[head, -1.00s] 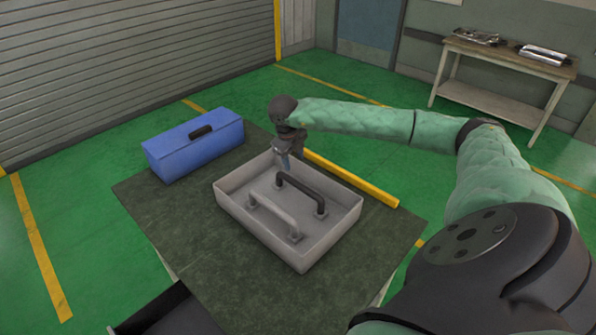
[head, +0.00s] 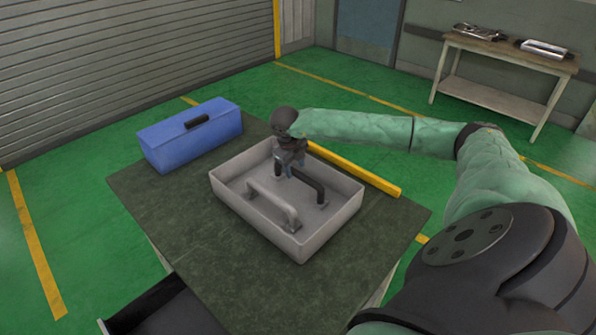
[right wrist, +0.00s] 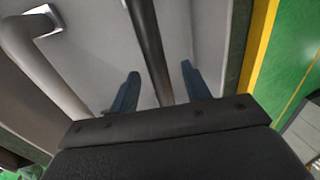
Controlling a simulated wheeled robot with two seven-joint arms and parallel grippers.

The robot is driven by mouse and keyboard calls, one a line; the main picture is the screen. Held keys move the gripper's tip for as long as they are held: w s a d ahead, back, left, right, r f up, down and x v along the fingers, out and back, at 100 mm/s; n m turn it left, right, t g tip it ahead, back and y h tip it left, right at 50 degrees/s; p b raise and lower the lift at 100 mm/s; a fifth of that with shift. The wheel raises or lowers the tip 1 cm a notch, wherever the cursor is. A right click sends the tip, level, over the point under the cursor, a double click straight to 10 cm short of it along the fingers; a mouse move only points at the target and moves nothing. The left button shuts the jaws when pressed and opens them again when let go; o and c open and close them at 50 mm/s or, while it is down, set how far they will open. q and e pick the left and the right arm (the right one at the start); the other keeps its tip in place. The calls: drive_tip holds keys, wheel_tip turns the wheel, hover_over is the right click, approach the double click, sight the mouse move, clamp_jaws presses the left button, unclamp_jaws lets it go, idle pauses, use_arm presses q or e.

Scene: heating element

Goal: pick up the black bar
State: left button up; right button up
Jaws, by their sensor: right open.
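The black bar (head: 309,184) is a dark handle-shaped piece in the grey tray (head: 333,218), beside a similar light grey bar (head: 272,203). My right gripper (head: 288,170) is over the far left end of the black bar and hides that end. In the right wrist view the black bar (right wrist: 149,45) runs between the two blue fingers of the right gripper (right wrist: 158,90), which are apart. The light grey bar (right wrist: 40,65) lies to the left there. I cannot tell whether the fingers touch the bar. My left gripper is not in view.
A blue toolbox (head: 190,138) stands on the dark table (head: 180,225) to the left of the tray. A yellow bar (head: 355,170) lies behind the tray. The table's front left area is clear. A side bench (head: 505,70) stands far right.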

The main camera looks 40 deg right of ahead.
sight(295, 171)
drive_tip(key=f, duration=0.3)
drive_tip(key=shift+d+f, duration=0.25)
drive_tip(key=shift+f, duration=0.1)
drive_tip(key=shift+r, duration=0.1)
clamp_jaws()
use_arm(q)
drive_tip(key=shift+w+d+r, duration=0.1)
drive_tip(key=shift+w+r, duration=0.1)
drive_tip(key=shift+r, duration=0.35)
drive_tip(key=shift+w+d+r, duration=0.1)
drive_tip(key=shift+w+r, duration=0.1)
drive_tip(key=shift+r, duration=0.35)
